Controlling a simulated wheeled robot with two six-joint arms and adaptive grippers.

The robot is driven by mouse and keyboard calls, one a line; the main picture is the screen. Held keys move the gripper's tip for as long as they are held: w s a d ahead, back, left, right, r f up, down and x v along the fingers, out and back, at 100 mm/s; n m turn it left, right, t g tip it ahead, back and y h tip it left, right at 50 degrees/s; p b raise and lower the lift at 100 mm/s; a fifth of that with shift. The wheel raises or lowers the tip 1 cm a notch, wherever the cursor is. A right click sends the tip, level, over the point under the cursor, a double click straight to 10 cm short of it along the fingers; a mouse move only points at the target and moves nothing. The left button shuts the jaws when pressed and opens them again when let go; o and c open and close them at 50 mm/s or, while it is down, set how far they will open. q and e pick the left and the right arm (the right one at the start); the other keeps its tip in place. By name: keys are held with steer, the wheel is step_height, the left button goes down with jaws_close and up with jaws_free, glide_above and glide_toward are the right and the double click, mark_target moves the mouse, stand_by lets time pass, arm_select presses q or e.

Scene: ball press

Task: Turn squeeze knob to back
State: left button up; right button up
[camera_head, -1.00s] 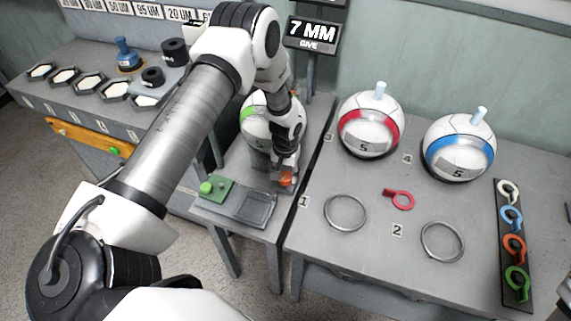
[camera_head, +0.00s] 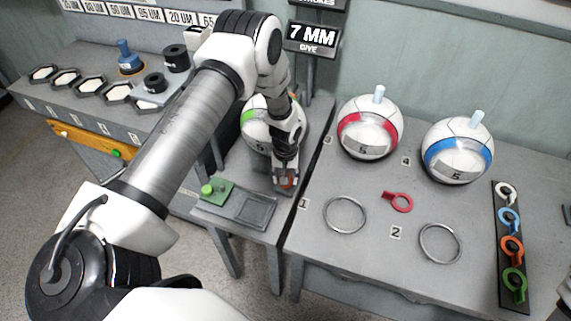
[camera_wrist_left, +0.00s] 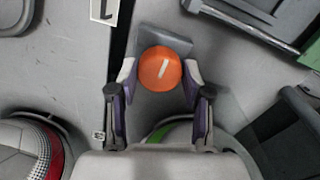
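The orange squeeze knob (camera_wrist_left: 160,69) is round with a short white mark, which is slightly tilted in the left wrist view. In the head view only a little of the knob (camera_head: 287,182) shows between the fingers. My left gripper (camera_wrist_left: 160,75) is open, with one fingertip on each side of the knob. The gaps to the knob are very narrow, and I cannot tell whether either tip touches. In the head view my left gripper (camera_head: 285,178) points down at the front of the press stand. My right gripper is not in view.
A ball with a green band (camera_head: 256,125) sits behind my left wrist. A green button box (camera_head: 213,190) and a grey tray (camera_head: 253,208) lie in front. Balls with red (camera_head: 368,128) and blue (camera_head: 458,150) bands stand on the right table. A sign (camera_head: 312,37) reads 7 MM GIVE.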

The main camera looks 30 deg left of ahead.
arm_select(q)
steer(key=shift+o, duration=1)
steer(key=shift+w, duration=0.1)
step_height(320, 180, up, 12)
